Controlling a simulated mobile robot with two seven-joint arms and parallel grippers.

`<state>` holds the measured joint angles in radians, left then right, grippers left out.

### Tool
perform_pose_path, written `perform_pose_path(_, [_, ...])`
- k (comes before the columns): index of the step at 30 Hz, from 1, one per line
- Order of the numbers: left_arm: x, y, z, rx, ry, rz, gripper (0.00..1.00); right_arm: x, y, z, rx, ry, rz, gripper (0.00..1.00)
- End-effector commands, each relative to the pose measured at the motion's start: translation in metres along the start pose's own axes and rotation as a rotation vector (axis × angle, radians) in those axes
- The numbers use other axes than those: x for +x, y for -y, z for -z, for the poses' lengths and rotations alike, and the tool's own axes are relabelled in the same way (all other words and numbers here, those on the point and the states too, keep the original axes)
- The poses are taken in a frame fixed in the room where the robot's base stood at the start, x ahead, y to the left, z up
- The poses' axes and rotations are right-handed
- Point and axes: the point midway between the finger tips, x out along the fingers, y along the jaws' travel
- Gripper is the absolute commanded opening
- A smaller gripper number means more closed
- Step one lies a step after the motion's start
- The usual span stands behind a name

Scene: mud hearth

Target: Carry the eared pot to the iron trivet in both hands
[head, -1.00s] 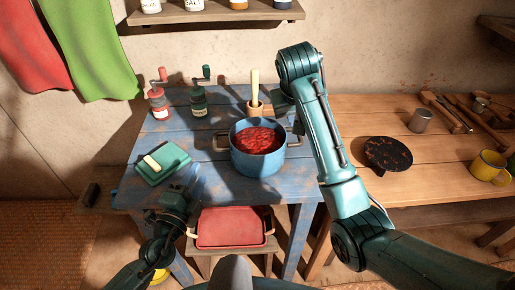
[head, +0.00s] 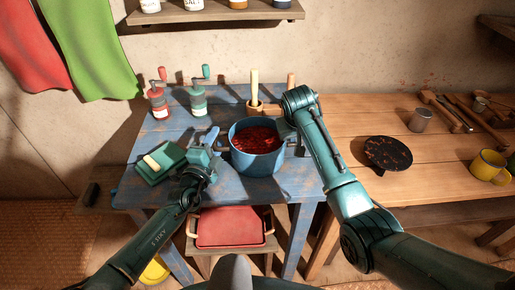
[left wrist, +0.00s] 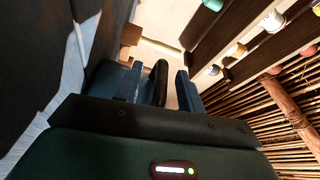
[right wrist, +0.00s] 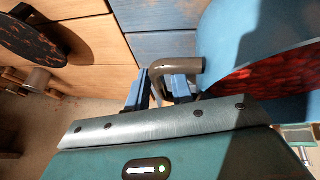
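The blue eared pot (head: 246,161), filled with red food, stands upright on the blue table. The iron trivet (head: 388,153) is a dark, rust-flecked disc on the wooden bench to the right; it also shows in the right wrist view (right wrist: 32,36). My left gripper (head: 212,145) is at the pot's left ear; in the left wrist view its open fingers stand either side of the dark ear (left wrist: 160,80). My right gripper (right wrist: 160,92) is at the right ear (right wrist: 178,69), its fingers apart around the bent end.
A green butter dish (head: 158,166) is close by my left gripper. Red (head: 158,100) and green (head: 199,98) grinders and a wooden utensil holder (head: 262,107) stand behind.

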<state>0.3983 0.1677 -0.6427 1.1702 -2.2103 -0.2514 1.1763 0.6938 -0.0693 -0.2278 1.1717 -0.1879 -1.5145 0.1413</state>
Motion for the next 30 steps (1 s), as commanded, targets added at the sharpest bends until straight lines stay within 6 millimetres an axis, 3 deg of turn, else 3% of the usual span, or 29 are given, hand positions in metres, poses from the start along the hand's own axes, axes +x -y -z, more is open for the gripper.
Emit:
perform_pose_path(5, [0.0000, 0.0002, 0.0002, 0.000, 0.000, 0.001, 0.39, -0.0002, -0.0001, 0.0002, 0.000, 0.000, 0.000, 0.23])
perform_pose_path(14, [-0.0002, 0.0003, 0.0001, 0.000, 0.000, 0.001, 0.15, -0.0004, 0.0000, 0.0002, 0.000, -0.001, 0.000, 0.00])
perform_pose_path(19, [-0.0003, 0.0003, 0.0000, 0.001, 0.000, 0.000, 0.01, -0.0005, 0.0001, 0.0002, 0.000, -0.001, 0.000, 0.00])
perform_pose_path(30, [-0.0004, 0.0001, -0.0001, 0.001, 0.000, 0.000, 0.00, -0.0006, 0.0001, 0.0002, 0.000, 0.000, 0.000, 0.00])
